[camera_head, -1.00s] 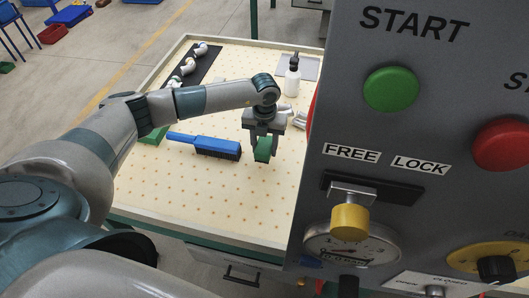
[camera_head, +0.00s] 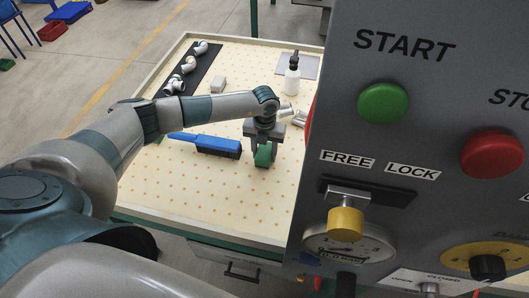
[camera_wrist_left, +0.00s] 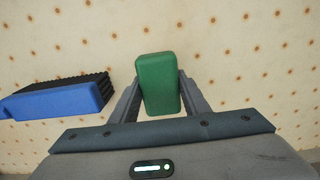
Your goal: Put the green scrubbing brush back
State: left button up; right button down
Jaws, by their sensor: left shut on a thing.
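My left gripper (camera_head: 264,148) is shut on a green block-shaped thing, the green scrubbing brush (camera_head: 263,157), over the front right of the dotted cream table top (camera_head: 205,190). In the left wrist view the green brush (camera_wrist_left: 159,82) sits between the two fingers (camera_wrist_left: 160,95). Its smooth green top faces the camera, and its underside is hidden. I cannot tell whether it touches the table. A blue brush (camera_head: 210,144) with dark bristles lies just left of it. The blue brush also shows at the left of the wrist view (camera_wrist_left: 55,101). My right gripper is not in view.
A grey control panel (camera_head: 440,110) with buttons and a gauge fills the right side. Another green thing (camera_head: 159,138) is partly hidden behind my arm.

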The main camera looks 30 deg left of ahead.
aim_at(265, 151)
pick_arm(q)
jog(key=shift+f, duration=0.4)
jog(key=o, duration=1)
jog(key=shift+r, duration=0.1)
jog(key=shift+r, duration=0.1)
jog(key=shift+r+p, duration=0.35)
jog(key=shift+r, duration=0.05)
notch_tip(265, 151, up, 4)
jog(key=b, duration=0.4)
jog(key=shift+s+d+r, duration=0.1)
jog(key=shift+s, duration=0.05)
jog(key=shift+r+b, duration=1.95)
jog(key=shift+r, duration=4.5)
